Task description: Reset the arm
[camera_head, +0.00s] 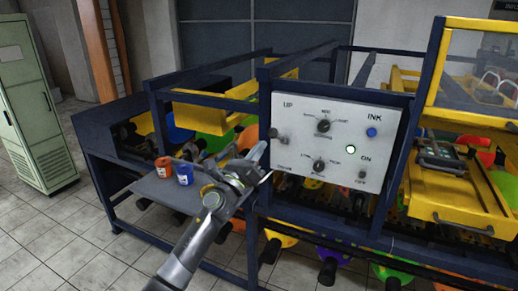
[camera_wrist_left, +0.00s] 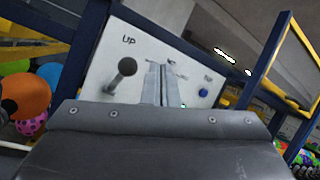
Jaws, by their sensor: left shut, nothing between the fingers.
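My left gripper (camera_head: 262,161) is in the middle of the head view, just left of the white control panel (camera_head: 375,133). Its fingers are shut with nothing between them. In the left wrist view the shut fingers (camera_wrist_left: 163,86) stand in front of the panel, between a dark lever knob (camera_wrist_left: 126,68) marked UP and a blue button (camera_wrist_left: 203,92). I cannot tell whether the fingers touch the panel. The head view shows the panel's dials, a green-lit button (camera_head: 350,149) and the blue INK button (camera_head: 371,132). My right gripper is not in view.
A red jar (camera_head: 163,167) and a blue jar (camera_head: 184,174) stand on a grey shelf (camera_head: 152,187) left of my arm. Dark blue machine frames and colourful balloons surround the panel. A green cabinet (camera_head: 30,110) stands far left. Tiled floor (camera_head: 60,250) is free at lower left.

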